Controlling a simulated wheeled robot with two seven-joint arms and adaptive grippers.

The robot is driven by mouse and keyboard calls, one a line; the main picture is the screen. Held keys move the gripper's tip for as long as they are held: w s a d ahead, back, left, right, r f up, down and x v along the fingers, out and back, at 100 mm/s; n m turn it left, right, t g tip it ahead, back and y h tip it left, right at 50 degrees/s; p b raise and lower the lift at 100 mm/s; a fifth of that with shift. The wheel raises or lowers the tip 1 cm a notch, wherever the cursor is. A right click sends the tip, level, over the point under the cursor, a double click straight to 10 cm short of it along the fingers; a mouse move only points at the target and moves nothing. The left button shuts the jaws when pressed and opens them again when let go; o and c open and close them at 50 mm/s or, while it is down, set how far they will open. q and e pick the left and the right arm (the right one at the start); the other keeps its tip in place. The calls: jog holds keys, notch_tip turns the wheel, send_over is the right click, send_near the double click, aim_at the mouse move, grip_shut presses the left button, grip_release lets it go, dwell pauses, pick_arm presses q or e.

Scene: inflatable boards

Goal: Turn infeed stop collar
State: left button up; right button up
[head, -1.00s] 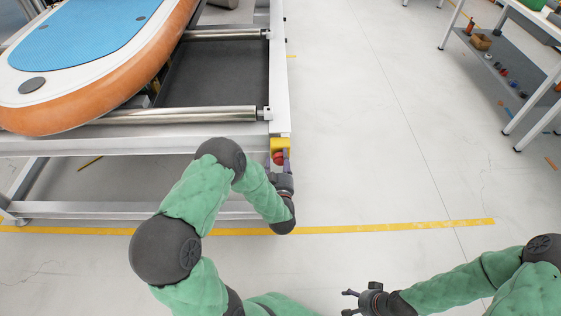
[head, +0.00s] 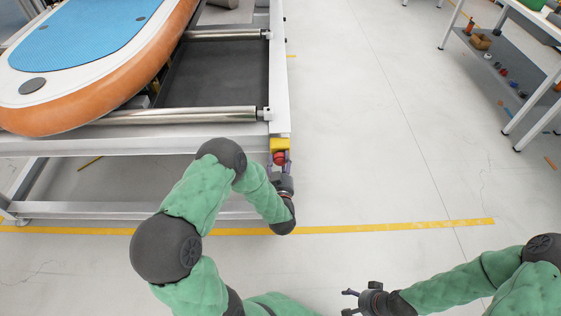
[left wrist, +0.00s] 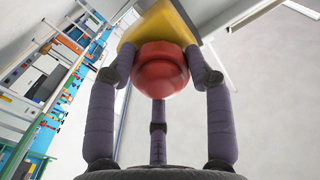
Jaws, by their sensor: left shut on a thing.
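The stop collar is a red rounded knob (left wrist: 160,70) on a yellow housing (left wrist: 165,25) in the left wrist view. In the head view the red knob (head: 279,158) sits under the yellow housing (head: 280,145) at the near right corner of the conveyor frame. My left gripper (head: 281,165) reaches it from below and is shut on it. In the left wrist view the left gripper's fingers (left wrist: 162,75) lie on both sides of the knob, with a third finger behind. My right gripper (head: 350,302) is open and empty, low over the floor.
An orange-rimmed inflatable board (head: 110,90) with a blue pad lies on the metal roller frame (head: 200,145). A yellow floor line (head: 400,226) crosses below. A white shelf table (head: 530,80) stands at far right. The floor between is clear.

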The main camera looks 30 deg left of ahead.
pick_arm(q)
jog(key=shift+w+r+m, duration=0.1)
jog(key=shift+r+m, duration=0.1)
jog(key=shift+m, duration=0.8)
jog(key=o, duration=1.2)
jog(key=shift+f, duration=0.1)
jog(key=shift+s+d, duration=0.1)
jog(key=shift+s, duration=0.1)
jog(key=v, duration=1.1)
jog(key=shift+s+d, duration=0.25)
